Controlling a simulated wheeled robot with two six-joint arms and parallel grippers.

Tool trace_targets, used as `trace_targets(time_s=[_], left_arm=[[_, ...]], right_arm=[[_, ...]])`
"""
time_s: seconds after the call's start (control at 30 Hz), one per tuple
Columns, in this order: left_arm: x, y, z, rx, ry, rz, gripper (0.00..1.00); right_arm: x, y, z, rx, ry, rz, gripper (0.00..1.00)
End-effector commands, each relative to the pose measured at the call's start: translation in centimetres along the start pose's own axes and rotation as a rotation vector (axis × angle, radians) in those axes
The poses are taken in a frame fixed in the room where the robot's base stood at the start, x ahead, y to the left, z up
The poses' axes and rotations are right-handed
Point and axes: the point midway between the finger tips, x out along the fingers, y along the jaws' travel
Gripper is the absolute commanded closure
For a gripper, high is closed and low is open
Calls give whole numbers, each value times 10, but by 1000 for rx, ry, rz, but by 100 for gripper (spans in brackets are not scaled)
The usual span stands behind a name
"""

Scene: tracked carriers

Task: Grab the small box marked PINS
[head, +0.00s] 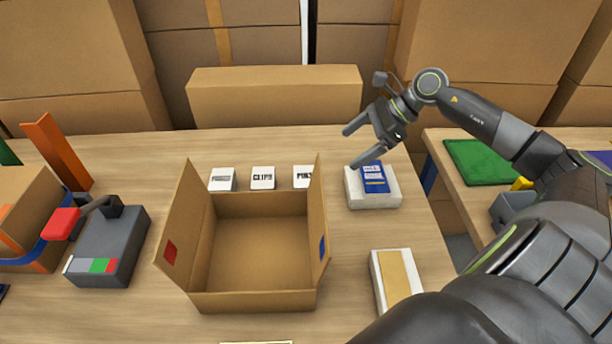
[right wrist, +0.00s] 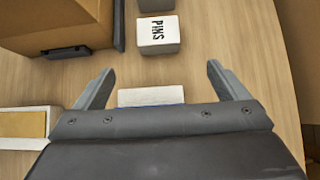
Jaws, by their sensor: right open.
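The small white box marked PINS (head: 302,177) stands behind the open carton, at the right end of a row of small boxes. Its right part is partly hidden by the carton's right flap. In the right wrist view the PINS box (right wrist: 158,36) lies ahead of my fingers, its lettering plain. My right gripper (head: 353,148) is open and empty, above the table to the right of the PINS box and apart from it. Its two fingers (right wrist: 160,72) are spread wide in the wrist view. My left gripper is not in view.
A box marked CLIPS (head: 263,178) and another small labelled box (head: 222,179) stand left of PINS. The open carton (head: 262,302) stands in front. A blue packet (head: 375,180) lies on a white box (head: 391,199) below my right gripper. A grey device (head: 112,240) stands at left.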

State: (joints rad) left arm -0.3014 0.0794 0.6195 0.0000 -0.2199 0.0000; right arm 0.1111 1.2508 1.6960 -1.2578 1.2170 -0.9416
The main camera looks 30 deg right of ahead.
Motion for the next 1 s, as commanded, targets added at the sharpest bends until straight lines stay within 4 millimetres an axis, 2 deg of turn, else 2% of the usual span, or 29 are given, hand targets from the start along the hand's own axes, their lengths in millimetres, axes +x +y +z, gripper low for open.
trace_targets(time_s=[0.2, 0.7, 1.0], left_arm=[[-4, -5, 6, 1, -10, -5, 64], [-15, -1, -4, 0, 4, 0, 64], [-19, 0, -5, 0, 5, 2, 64]], right_arm=[[30, 0, 2, 1, -6, 2, 6], [95, 1, 2, 2, -4, 1, 6], [110, 1, 3, 1, -2, 1, 6]])
